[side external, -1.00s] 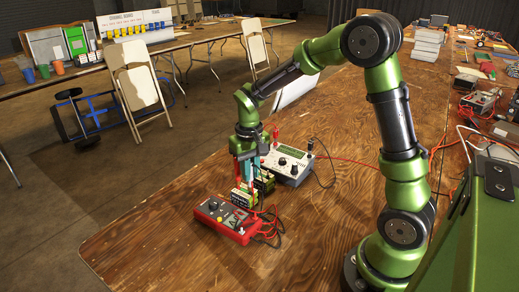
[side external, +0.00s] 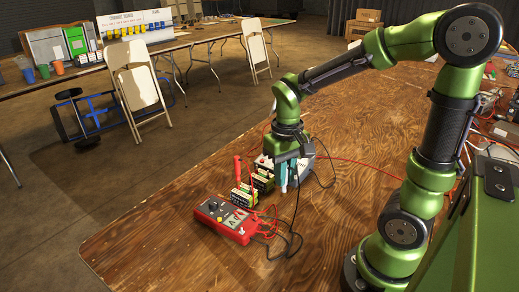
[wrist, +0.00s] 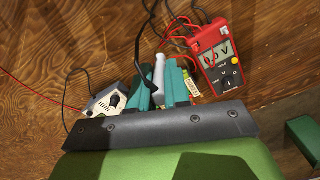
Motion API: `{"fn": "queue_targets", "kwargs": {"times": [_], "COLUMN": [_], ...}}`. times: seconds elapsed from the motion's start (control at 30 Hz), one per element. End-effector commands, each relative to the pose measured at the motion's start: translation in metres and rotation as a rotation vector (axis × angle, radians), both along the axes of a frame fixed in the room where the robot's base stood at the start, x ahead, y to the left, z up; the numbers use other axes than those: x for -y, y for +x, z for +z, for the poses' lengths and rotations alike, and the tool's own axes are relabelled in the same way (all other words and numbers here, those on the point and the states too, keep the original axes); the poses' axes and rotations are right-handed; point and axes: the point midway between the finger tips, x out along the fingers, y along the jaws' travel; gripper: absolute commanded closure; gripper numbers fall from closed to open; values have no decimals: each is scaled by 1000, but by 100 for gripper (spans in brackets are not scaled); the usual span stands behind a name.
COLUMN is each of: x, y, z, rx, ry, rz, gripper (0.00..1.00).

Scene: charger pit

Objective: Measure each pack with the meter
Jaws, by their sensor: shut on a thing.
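The red meter (side external: 228,219) lies on the table and also shows in the wrist view (wrist: 219,55), with red and black leads at one end. Packs with yellow and black sides stand close behind it: a front pack (side external: 244,196) and one behind it (side external: 263,180). A red probe (side external: 237,168) stands upright at the front pack; its tip contact is too small to tell. My gripper (side external: 288,184) is right of the packs, shut on a slim probe that looks grey between the teal fingers (wrist: 159,77). A black lead runs near it. The probe's tip is hidden.
A grey box with a dial (wrist: 104,101) lies beside the packs, mostly hidden by my gripper in the side view. A red cable (side external: 350,160) crosses the table behind. The table's front left (side external: 140,235) is clear.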

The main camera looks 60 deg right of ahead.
Motion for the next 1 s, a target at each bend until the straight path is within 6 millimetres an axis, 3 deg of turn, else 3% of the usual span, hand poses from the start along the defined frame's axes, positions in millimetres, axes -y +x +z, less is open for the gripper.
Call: {"fn": "queue_targets", "kwargs": {"times": [0.13,0.37,0.47,0.8,1.0], "x": [-4,-1,10,81,102], "y": [-26,-45,-31,71,105], "z": [3,-2,-2,11,23], "rx": [2,-3,-2,-2,0], "ry": [0,0,0,0,0], "rz": [0,-23,-56,-118,-95], "gripper": [100,100,100,100,100]}}
